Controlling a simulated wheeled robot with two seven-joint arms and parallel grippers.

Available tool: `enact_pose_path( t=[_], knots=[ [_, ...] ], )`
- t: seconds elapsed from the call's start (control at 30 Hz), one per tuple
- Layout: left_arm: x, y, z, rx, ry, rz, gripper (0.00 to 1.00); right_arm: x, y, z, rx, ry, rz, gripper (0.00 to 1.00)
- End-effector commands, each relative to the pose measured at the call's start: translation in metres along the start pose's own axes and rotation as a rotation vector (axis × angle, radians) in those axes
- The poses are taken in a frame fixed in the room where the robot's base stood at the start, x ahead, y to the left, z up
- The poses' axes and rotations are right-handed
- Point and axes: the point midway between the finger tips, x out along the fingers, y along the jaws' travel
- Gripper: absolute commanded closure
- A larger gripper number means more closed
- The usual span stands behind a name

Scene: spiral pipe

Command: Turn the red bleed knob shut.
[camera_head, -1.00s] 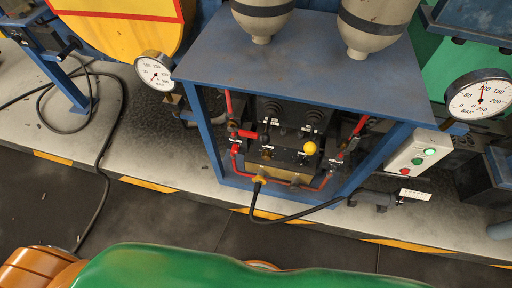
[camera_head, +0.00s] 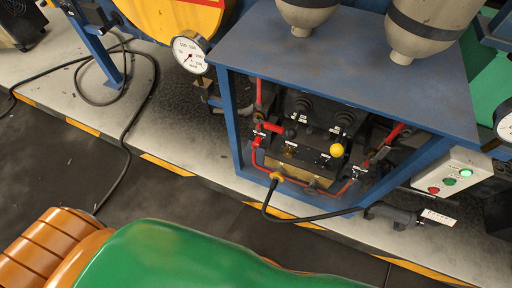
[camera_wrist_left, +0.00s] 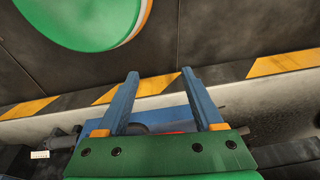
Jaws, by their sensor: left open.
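In the head view, red fittings show inside the blue frame. A small red piece (camera_head: 259,140) is at the left of the black valve block (camera_head: 305,152), and a red handle (camera_head: 388,136) is at the right. I cannot tell which is the bleed knob. My left gripper (camera_wrist_left: 159,74) shows only in the wrist view, its two blue fingers apart and nothing held between them. A bit of red (camera_wrist_left: 178,132) shows low behind the fingers, mostly hidden by the green gripper body. My right gripper is in neither view.
A blue tabletop (camera_head: 330,75) with grey tanks (camera_head: 430,30) overhangs the valves. A yellow ball knob (camera_head: 337,150), a black hose (camera_head: 300,219) and a button box (camera_head: 452,172) are nearby. A pressure gauge (camera_head: 190,56) stands left.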

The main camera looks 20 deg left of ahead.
Motion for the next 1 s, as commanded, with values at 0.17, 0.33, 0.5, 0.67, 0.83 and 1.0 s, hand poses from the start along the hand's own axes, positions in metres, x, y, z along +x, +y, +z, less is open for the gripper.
enact_pose_path(
  t=[0.17,0.33,0.5,0.67,0.83,1.0],
  knots=[
    [0.105,-0.013,-0.177,0.014,0.544,-0.055,0.32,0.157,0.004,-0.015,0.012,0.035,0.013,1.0],
    [0.069,-0.038,-0.301,0.029,1.041,-0.159,0.32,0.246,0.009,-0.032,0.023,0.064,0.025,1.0],
    [0.011,-0.051,-0.34,0.038,1.305,-0.237,0.32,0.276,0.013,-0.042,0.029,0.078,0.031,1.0],
    [-0.006,-0.055,-0.36,0.04,1.354,-0.253,0.32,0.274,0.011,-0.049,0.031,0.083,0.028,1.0],
    [0.001,-0.06,-0.394,0.04,1.352,-0.252,0.32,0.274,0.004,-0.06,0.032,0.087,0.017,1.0],
    [0.005,-0.063,-0.413,0.039,1.347,-0.25,0.32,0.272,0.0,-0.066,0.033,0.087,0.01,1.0]
  ],
)
